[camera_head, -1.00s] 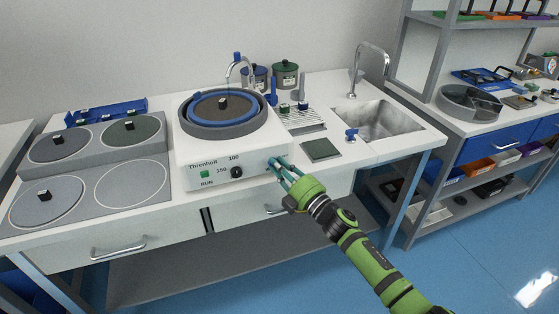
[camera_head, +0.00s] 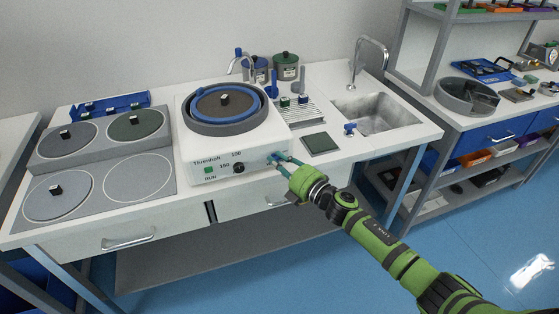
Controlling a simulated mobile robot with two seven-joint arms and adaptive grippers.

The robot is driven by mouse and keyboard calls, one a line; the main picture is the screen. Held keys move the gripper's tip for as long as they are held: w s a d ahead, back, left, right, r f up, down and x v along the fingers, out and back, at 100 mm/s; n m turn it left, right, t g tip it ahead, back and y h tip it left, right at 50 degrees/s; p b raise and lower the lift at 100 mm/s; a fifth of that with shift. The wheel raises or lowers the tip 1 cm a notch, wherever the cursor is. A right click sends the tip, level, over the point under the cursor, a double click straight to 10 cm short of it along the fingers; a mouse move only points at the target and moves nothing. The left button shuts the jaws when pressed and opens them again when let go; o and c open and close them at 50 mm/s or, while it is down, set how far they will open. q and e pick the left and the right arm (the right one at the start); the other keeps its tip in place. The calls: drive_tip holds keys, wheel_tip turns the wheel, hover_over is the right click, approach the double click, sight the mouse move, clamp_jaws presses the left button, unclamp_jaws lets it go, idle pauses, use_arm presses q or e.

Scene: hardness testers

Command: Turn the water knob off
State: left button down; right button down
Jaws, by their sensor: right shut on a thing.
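The polishing machine (camera_head: 190,155) is a white box with a round grey and blue basin (camera_head: 195,124) on top. A small blue knob (camera_head: 272,157), seemingly the water knob, sits at the right end of its front panel. My right gripper (camera_head: 279,161) reaches it from the lower right, with its teal fingers shut on the blue knob. The fingers partly hide the knob, so its turn angle cannot be read. My left gripper is not in view.
A green button (camera_head: 208,170) and black dial (camera_head: 239,168) are on the same panel. Grey discs (camera_head: 58,195) lie on the left. A sink (camera_head: 385,120) with another blue knob (camera_head: 350,128) and a green pad (camera_head: 320,143) are on the right.

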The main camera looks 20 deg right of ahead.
drive_tip(key=c, duration=1.4)
unclamp_jaws()
drive_tip(key=v, duration=1.2)
drive_tip(key=s+d+f+m+g+h, duration=0.1)
drive_tip(key=s+d+f+m+h, duration=0.2)
drive_tip(key=f, duration=0.5)
drive_tip(key=d+f+m+g+h, duration=0.15)
drive_tip(key=f+m, duration=0.25)
drive_tip(key=f, duration=0.5)
drive_tip(key=s+d+f+m+g+h, duration=0.1)
drive_tip(key=s+f+m+g, duration=0.15)
drive_tip(key=s+f, duration=0.4)
drive_tip(key=s+d+f+m+g+h, duration=0.15)
drive_tip(key=s+f+m, duration=0.25)
drive_tip(key=f, duration=0.5)
drive_tip(key=s+a+f+m+g, duration=0.2)
drive_tip(key=s+f, duration=0.3)
drive_tip(key=s, duration=0.5)
drive_tip(key=s+a+f+m+g, duration=0.2)
drive_tip(key=s+a+f+g, duration=0.2)
drive_tip(key=s, duration=0.7)
drive_tip(key=s+a+f+m+g, duration=0.2)
drive_tip(key=s+f, duration=0.5)
drive_tip(key=s, duration=0.4)
drive_tip(key=shift+a+m+g+p, duration=0.4)
drive_tip(key=shift+m+g+p, duration=0.05)
drive_tip(key=shift+m, duration=0.1)
